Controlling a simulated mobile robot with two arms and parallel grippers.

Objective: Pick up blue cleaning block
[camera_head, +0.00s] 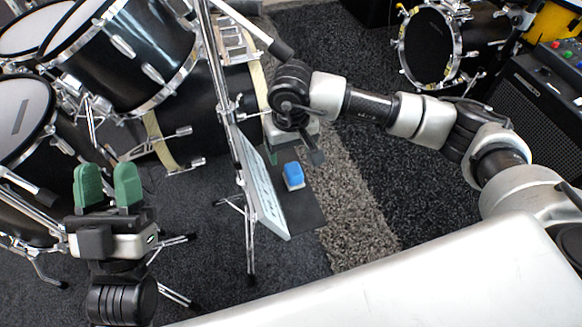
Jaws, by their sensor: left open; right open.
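The blue cleaning block (294,175) has a blue top and a whitish lower part. It rests on a dark flat surface (305,207) in the middle of the view, just right of a tilted white panel. My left gripper (108,188) has green pads and is at the left, open and empty, well away from the block. My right gripper (316,152) reaches in from the right and is above and slightly right of the block, apart from it in the picture. Its fingers are partly hidden by its own wrist; it is open, with nothing seen in it.
A music stand with a white panel (262,190) and metal pole stands close left of the block. A drum kit (125,55) fills the upper left. Another drum (428,48) and an amplifier (540,100) are at the upper right. Grey carpet (420,190) lies clear right of the block.

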